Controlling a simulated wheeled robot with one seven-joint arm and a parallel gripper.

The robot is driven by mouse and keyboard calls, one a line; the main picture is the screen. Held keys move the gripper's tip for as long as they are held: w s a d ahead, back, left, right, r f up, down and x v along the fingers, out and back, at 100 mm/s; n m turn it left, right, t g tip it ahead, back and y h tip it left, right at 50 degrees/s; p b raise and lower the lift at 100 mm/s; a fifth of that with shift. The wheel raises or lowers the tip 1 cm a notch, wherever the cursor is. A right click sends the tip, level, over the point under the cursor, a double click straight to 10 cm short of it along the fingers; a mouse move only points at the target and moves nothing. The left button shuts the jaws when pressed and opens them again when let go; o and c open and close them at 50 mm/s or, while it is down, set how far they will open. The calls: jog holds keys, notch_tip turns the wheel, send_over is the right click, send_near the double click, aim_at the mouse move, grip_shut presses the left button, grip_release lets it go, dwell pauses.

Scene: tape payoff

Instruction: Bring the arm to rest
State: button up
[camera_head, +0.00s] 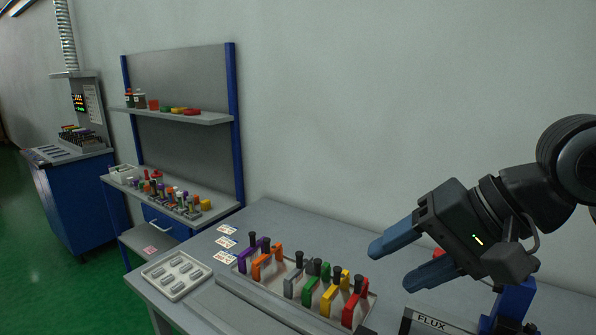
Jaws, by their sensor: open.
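My gripper (388,266) is open, with its two blue-grey fingers spread apart and pointing left and down. It is empty and appears above the right part of the grey bench (283,217). My black arm comes in from the right edge and is bent at the wrist. A row of coloured clamp-like holders (311,291) in purple, orange, grey, green, yellow and red, with black knobs, stands on the bench left of the gripper.
A box labelled FLUX (434,322) and a blue stand (513,302) are below the gripper. Something red shows partly behind the fingers. A pale tray (177,274) and several small cards (228,242) lie at the bench's left. A shelved workstation (178,118) and blue cabinet (77,200) stand farther left.

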jog(key=w+a+r+m+t+y, duration=0.2)
jog(key=a+t+y, duration=0.4)
jog(key=a+t, duration=0.25)
jog(key=s+d+f+m+t+h, duration=0.2)
jog(key=s+d+f+h, duration=0.2)
jog(key=s+f+h, duration=0.35)
jog(key=s+d+f+m+t+h, duration=0.2)
jog(key=s+d+f+h, duration=0.2)
jog(key=s+f, duration=0.55)
jog(key=s+d+f+n+g+h, duration=0.1)
jog(key=s+d+n, duration=0.3)
jog(key=s, duration=0.6)
jog(key=s+d+f+n+h, duration=0.1)
jog(key=s+d+n, duration=0.3)
jog(key=s, duration=0.6)
jog(key=shift+s+d+f+n+g+b, duration=0.25)
jog(key=shift+s+f+n+g+b, duration=0.15)
jog(key=shift+n, duration=0.5)
